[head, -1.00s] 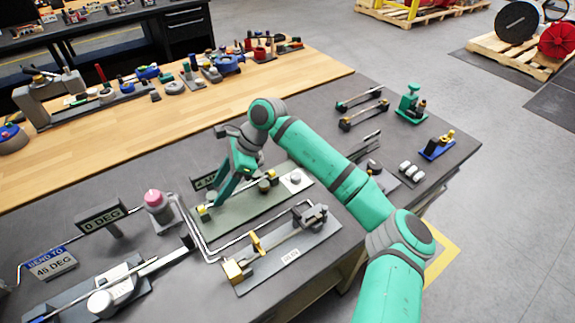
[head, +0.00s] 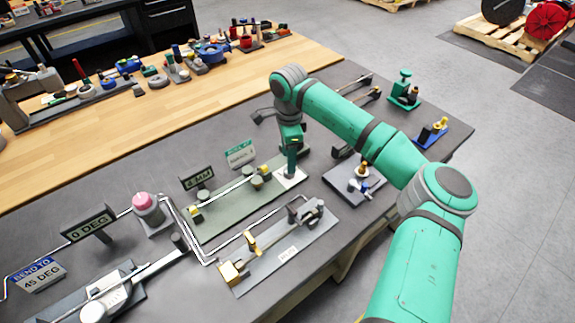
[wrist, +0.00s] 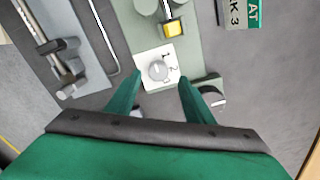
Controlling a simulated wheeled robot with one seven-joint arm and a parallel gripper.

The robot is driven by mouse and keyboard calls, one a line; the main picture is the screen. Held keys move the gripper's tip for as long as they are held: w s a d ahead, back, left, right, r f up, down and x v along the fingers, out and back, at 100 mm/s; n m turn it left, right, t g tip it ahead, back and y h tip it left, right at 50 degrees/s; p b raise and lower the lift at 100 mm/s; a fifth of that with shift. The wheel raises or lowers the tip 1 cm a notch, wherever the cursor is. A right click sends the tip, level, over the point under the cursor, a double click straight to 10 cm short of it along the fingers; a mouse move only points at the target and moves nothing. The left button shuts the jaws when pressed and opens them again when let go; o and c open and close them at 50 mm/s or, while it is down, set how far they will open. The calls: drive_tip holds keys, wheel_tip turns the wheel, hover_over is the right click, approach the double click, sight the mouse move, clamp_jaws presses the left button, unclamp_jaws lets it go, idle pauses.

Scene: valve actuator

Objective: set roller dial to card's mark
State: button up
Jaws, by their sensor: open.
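The roller dial (wrist: 158,70) is a round grey knob on a white plate marked with numerals; 1 and 2 are readable. In the head view the white plate (head: 291,181) sits at the right end of a green fixture (head: 225,215), and my gripper hides the knob. The dial's exact pointing is too small to tell. The teal card (head: 240,153) stands behind the fixture; the wrist view shows part of it (wrist: 240,13), ending in "K 3". My gripper (wrist: 160,92) is open and points down, its fingers either side of the dial's near side, apparently not gripping it.
A second knob (wrist: 213,97) on a dark base is close to the right finger in the wrist view. A grey fixture (head: 285,250) with a bent rod is in front. Small signs (head: 197,178) and a pink-topped post (head: 147,206) stand left. Bare bench lies behind the card.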

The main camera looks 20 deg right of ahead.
drive_tip(key=f, duration=0.3)
drive_tip(key=shift+s+d+f, duration=0.1)
drive_tip(key=shift+s+f, duration=0.1)
drive_tip(key=shift+w+f, duration=0.1)
drive_tip(key=shift+f, duration=0.25)
drive_tip(key=c, duration=1)
drive_tip(key=shift+c, duration=0.2)
